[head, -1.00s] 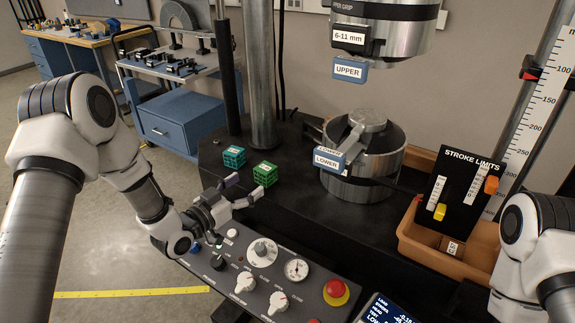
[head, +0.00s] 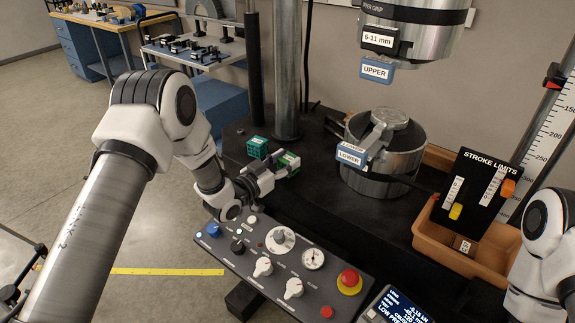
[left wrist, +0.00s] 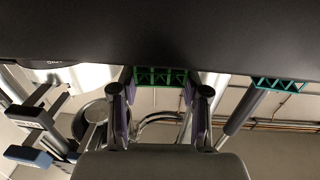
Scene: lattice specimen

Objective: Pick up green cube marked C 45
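The green lattice cube (head: 292,159) sits on the black machine table. It also shows in the left wrist view (left wrist: 160,76), between the fingertips. Its tag is too small to read. My left gripper (head: 279,171) is at the cube's near side, partly covering it. In the left wrist view the left gripper (left wrist: 160,92) has its fingers spread about the cube's width, one at each side. Contact with the cube cannot be made out. My right gripper is out of view; only the right arm shows at the right edge.
A teal lattice cube (head: 257,147) stands just left of the green one; it shows in the left wrist view (left wrist: 279,84). A control panel (head: 270,262) lies in front. The lower grip (head: 385,150) stands to the right, and a metal column (head: 287,70) behind.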

